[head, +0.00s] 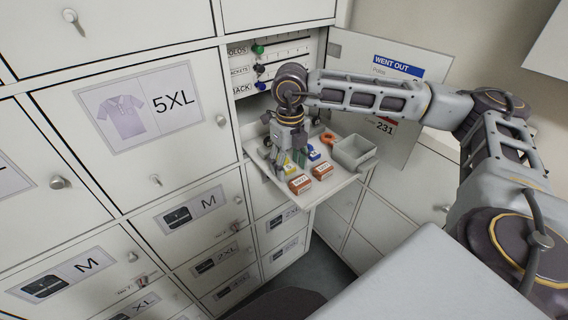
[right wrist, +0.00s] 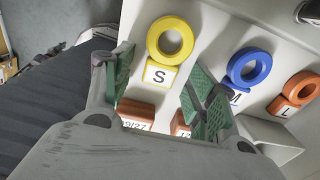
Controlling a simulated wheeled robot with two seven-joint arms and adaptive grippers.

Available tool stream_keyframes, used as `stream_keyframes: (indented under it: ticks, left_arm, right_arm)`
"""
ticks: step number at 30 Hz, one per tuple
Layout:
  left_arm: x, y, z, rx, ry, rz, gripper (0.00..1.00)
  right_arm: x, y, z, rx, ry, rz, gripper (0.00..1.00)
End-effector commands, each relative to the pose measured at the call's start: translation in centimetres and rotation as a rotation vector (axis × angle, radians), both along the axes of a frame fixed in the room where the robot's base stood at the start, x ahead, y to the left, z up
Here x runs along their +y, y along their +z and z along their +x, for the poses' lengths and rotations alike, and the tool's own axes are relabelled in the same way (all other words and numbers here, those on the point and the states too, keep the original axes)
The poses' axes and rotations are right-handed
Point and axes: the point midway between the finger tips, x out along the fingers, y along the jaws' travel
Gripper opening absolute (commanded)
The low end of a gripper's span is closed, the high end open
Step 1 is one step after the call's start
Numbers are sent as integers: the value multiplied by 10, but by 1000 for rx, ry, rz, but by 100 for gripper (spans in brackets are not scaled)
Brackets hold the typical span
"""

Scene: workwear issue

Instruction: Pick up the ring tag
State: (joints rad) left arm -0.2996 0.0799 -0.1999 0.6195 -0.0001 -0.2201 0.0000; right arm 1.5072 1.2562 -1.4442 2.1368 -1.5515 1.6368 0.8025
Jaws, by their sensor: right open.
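Several ring tags lie in a row on a white shelf (head: 318,196). In the right wrist view they are a yellow one marked S (right wrist: 153,48), a blue one marked M (right wrist: 232,68) and an orange one marked L (right wrist: 283,104). In the head view the yellow tag (head: 289,169) is partly hidden by my gripper, with the blue (head: 313,153) and orange (head: 328,139) tags to its right. My right gripper (right wrist: 158,80) is open and empty above the shelf. The yellow tag shows beyond and between its fingers, apart from them. My left gripper is out of view.
Two orange-brown labelled blocks (head: 300,184) lie near the shelf's front edge. A grey open bin (head: 354,152) stands at the shelf's right. Locker doors (head: 130,105) rise on the left, and an open door (head: 400,75) with a notice stands behind my right arm.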

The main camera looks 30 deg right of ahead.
Motion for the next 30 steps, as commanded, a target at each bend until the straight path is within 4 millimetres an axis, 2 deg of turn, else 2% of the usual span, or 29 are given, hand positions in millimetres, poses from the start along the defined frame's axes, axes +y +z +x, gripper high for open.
stream_keyframes:
  ticks: [11, 19, 30]
  left_arm:
    - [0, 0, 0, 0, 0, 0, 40]
    - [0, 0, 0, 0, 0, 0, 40]
    - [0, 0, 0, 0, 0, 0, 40]
  right_arm:
    - [0, 0, 0, 0, 0, 0, 57]
    - [0, 0, 0, 0, 0, 0, 24]
    - [0, 1, 0, 0, 0, 0, 23]
